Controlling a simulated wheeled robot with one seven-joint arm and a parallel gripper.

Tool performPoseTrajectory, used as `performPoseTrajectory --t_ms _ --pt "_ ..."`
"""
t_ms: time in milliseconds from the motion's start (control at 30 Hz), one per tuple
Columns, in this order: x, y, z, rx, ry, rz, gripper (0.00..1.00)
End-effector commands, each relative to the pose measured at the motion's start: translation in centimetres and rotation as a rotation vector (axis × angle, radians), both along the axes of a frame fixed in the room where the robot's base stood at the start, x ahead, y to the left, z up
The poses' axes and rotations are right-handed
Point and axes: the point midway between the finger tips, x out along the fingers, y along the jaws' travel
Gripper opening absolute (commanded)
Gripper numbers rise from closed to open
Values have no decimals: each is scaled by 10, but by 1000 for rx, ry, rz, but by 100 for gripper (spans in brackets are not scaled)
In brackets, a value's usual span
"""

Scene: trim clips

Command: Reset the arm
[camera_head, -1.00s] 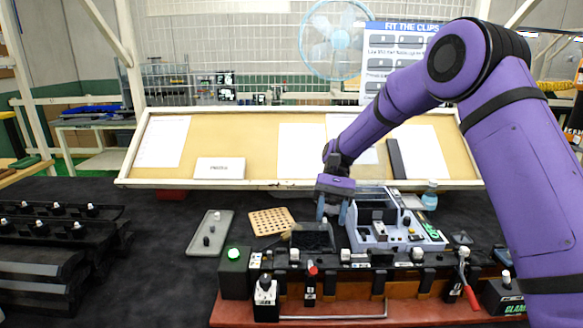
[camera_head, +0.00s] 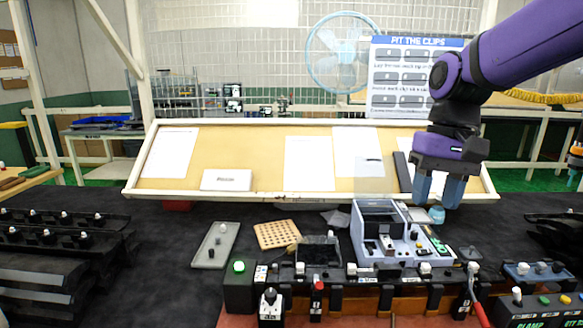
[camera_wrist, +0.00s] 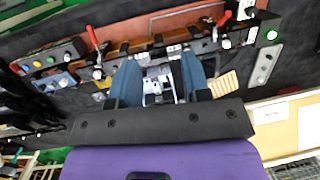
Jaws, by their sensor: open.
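My gripper (camera_head: 438,190) is open and empty, with its two blue-grey fingers pointing down. In the head view it hangs in the air at the right, in front of the tilted board's right end and above the grey machine (camera_head: 388,240). In the wrist view my gripper (camera_wrist: 158,85) shows its fingers apart, with the grey machine (camera_wrist: 157,88) visible between them, further below. My purple arm reaches in from the upper right.
A clip fixture (camera_head: 390,272) with a red-handled clamp (camera_head: 482,314) runs along the front. A grey tray (camera_head: 216,246) and a perforated tan board (camera_head: 277,234) lie left of the machine. Black racks (camera_head: 50,262) stand at far left. The air around my gripper is clear.

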Motion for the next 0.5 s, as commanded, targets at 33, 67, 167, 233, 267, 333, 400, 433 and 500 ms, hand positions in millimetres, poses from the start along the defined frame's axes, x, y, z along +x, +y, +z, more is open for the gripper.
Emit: performPoseTrajectory --t_ms 33,67,167,233,267,333,400,433,500 --pt "-11 -6 5 -7 -46 -1 43" --pt "-17 -10 7 -11 -69 0 43" --pt "-36 -21 12 -27 -155 1 43" --pt "-50 -28 15 -38 -213 4 43" --pt "-56 -31 16 -43 -237 4 43" --pt "-69 -39 17 -55 -296 5 43" --pt "-82 -46 18 -67 -354 8 43" --pt "-88 -48 17 -73 -378 11 43" --pt "-101 -54 17 -84 -433 13 43"
